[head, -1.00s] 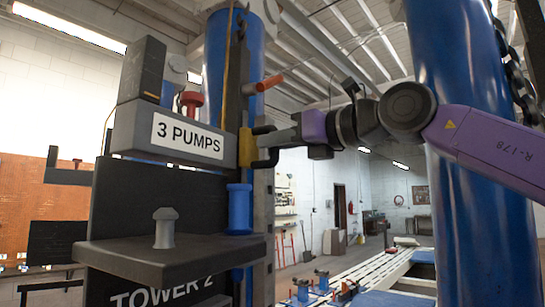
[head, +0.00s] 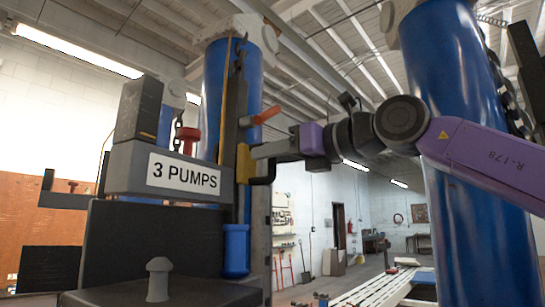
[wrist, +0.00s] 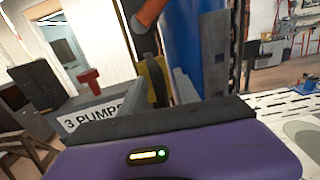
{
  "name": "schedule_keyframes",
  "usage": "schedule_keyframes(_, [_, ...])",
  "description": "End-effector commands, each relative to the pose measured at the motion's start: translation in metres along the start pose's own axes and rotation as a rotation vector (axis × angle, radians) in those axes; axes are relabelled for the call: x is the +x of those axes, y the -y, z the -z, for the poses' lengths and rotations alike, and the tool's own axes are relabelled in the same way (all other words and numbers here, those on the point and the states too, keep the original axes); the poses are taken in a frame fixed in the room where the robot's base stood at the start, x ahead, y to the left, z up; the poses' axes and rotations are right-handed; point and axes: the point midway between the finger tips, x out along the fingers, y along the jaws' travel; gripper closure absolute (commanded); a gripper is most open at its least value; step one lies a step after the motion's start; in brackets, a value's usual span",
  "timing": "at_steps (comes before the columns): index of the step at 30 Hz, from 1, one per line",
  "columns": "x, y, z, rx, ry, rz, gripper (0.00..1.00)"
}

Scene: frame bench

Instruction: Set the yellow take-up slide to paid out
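The yellow take-up slide (head: 243,163) sits on the dark upright rail of the tower, right of the "3 PUMPS" block. A black hooked piece (head: 264,179) juts from its right side. My gripper (head: 258,152) reaches in from the right, its grey finger at the slide, just above the hook. In the wrist view the yellow slide (wrist: 157,75) shows beyond my gripper (wrist: 172,88), partly hidden by dark parts. The finger gap is hidden, so I cannot tell whether it is closed on the hook. No paid-out mark is readable.
An orange lever (head: 266,115) juts out just above the slide. The grey "3 PUMPS" block (head: 125,165) with a red knob (head: 187,135) stands left. A blue fitting (head: 236,250) is below. A big blue column (head: 470,120) stands behind my arm.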

Motion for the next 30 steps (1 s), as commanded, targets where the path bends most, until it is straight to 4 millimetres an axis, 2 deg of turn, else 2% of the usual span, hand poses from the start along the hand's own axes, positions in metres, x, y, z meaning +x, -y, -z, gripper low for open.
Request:
schedule_keyframes(8, [-0.007, 0.001, 0.004, 0.001, -0.003, 0.001, 0.62])
schedule_keyframes(21, [-0.070, 0.000, 0.003, 0.000, -0.001, 0.000, 0.62])
schedule_keyframes(30, [-0.078, 0.000, 0.001, 0.000, -0.002, -0.001, 0.62])
